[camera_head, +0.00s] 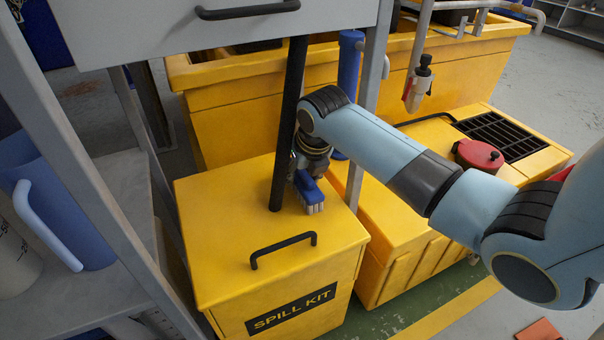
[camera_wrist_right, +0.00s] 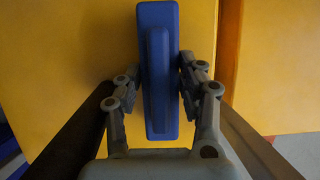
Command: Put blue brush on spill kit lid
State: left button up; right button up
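The blue brush (camera_head: 309,192), with pale bristles pointing down, is at the back right part of the yellow spill kit lid (camera_head: 225,234). I cannot tell whether the bristles touch the lid. My right gripper (camera_head: 309,171) is above the brush, partly hidden by its own wrist. In the right wrist view the blue brush (camera_wrist_right: 159,70) lies between the two fingers of my right gripper (camera_wrist_right: 174,88), which press close on its sides. Yellow surface shows beyond it. My left gripper is not in view.
A dark upright post (camera_head: 289,125) stands just left of the brush. A black handle (camera_head: 283,247) rises from the lid's front. A grey shelf frame (camera_head: 88,180) with a blue jug (camera_head: 62,205) stands at left. A yellow container with a black grate (camera_head: 500,136) is at right.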

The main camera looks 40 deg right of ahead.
aim_at(304, 171)
jog(key=o, duration=0.4)
jog(key=shift+r, duration=0.35)
jog(key=p+v, duration=0.1)
jog(key=v, duration=0.2)
jog(key=shift+p, duration=0.4)
jog(key=p+v, duration=0.3)
jog(key=v, duration=0.5)
jog(key=shift+s+r, duration=0.25)
jog(key=shift+s, duration=0.05)
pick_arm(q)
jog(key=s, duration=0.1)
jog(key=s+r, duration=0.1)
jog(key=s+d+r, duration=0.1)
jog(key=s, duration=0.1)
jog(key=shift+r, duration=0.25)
